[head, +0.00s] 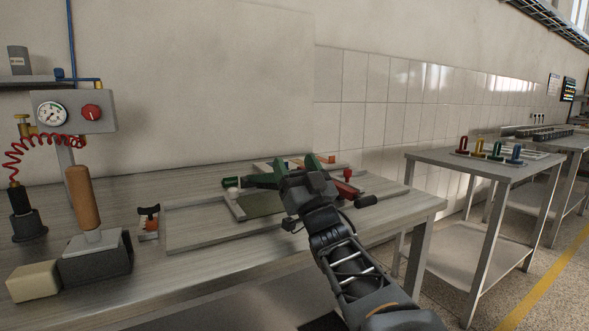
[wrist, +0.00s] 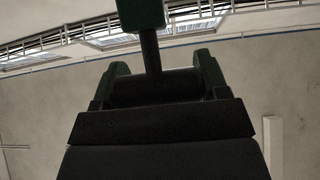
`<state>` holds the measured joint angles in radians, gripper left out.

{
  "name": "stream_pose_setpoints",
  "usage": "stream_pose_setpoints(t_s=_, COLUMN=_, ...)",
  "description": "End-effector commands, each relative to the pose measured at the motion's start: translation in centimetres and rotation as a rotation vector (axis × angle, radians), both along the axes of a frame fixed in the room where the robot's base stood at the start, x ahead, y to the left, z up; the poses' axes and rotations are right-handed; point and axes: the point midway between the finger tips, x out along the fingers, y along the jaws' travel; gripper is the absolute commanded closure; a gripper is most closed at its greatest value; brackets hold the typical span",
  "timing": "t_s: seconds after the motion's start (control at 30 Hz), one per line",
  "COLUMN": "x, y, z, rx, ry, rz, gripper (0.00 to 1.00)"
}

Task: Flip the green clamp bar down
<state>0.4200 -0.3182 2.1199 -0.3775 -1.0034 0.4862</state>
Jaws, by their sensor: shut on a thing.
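My gripper (head: 305,180) is over the fixture. In the wrist view a green block (wrist: 143,13) at the top joins a dark rod that runs down to a dark grip between my fingers (wrist: 160,85). My gripper is shut on this grip of the green clamp. My gripper and arm hide part of the clamp in the head view.
A red clamp with a red knob (head: 347,174) and a black handle (head: 366,201) stands right of my gripper. A side table (head: 480,165) with coloured pieces stands right.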

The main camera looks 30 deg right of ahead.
Motion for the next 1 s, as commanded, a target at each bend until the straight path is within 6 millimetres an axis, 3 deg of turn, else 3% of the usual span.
stream_pose_setpoints(t_s=0.57, x=-0.37, y=-0.02, z=-0.18, rx=-0.002, ry=-0.012, rz=-0.002, gripper=0.75)
stream_pose_setpoints(t_s=0.6, x=-0.37, y=-0.02, z=-0.16, rx=-0.002, ry=-0.013, rz=-0.002, gripper=0.3)
stream_pose_setpoints(t_s=0.83, x=-0.25, y=0.07, z=-0.31, rx=-0.001, ry=-0.008, rz=0.0, gripper=0.08)
stream_pose_setpoints(t_s=1.0, x=-0.17, y=0.1, z=-0.41, rx=-0.001, ry=-0.005, rz=0.002, gripper=0.06)
